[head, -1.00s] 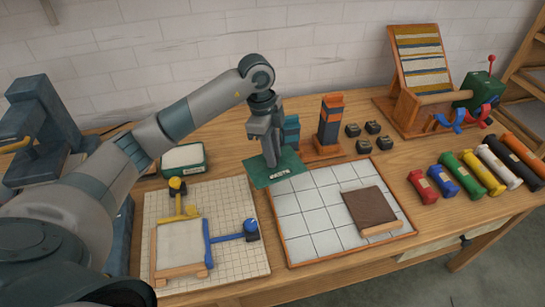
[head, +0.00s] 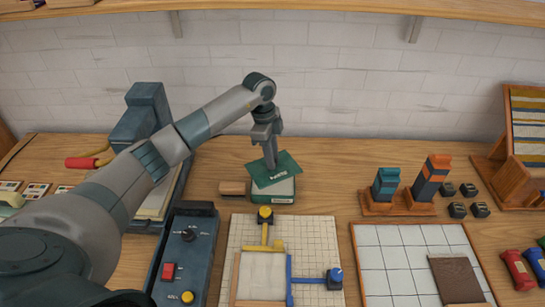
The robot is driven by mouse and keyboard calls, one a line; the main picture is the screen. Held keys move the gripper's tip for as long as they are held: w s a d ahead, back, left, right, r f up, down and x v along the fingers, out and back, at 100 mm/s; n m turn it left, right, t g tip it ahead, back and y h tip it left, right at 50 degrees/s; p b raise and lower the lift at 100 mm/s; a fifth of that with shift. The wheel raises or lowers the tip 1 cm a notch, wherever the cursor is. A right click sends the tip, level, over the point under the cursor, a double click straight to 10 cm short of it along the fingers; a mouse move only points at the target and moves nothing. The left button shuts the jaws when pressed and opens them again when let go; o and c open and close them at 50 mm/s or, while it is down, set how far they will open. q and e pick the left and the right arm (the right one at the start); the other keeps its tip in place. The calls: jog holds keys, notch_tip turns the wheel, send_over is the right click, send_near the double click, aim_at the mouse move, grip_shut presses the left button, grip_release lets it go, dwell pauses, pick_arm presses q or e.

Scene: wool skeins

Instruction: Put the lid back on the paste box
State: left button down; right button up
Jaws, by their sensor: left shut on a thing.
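The paste box (head: 273,197) is a small green box with pale contents at the back of the table, partly hidden under the lid. The green lid (head: 283,168), with white lettering, is over the box, turned at an angle to it and offset a little to the back. My left gripper (head: 270,166) points down and is shut on the lid. Pale contents show below the lid's front edge, so the lid seems a little above the box; the exact gap cannot be told. My right gripper is not in view.
A wooden-backed block (head: 232,188) lies just left of the box. In front is a gridded board (head: 237,235) with yellow and blue clamps. A dark control box (head: 183,255) stands front left. Two upright tools (head: 430,178) stand to the right, with bare table between.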

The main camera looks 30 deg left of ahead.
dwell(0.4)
pick_arm(q)
jog(key=shift+f, duration=0.1)
jog(key=shift+f+b, duration=0.3)
jog(key=shift+b, duration=0.05)
notch_tip(320, 180, down, 4)
jog(key=b, duration=0.3)
jog(key=shift+r, duration=0.15)
jog(key=shift+f+b, duration=0.3)
jog(key=shift+f, duration=0.65)
jog(key=shift+r, duration=0.1)
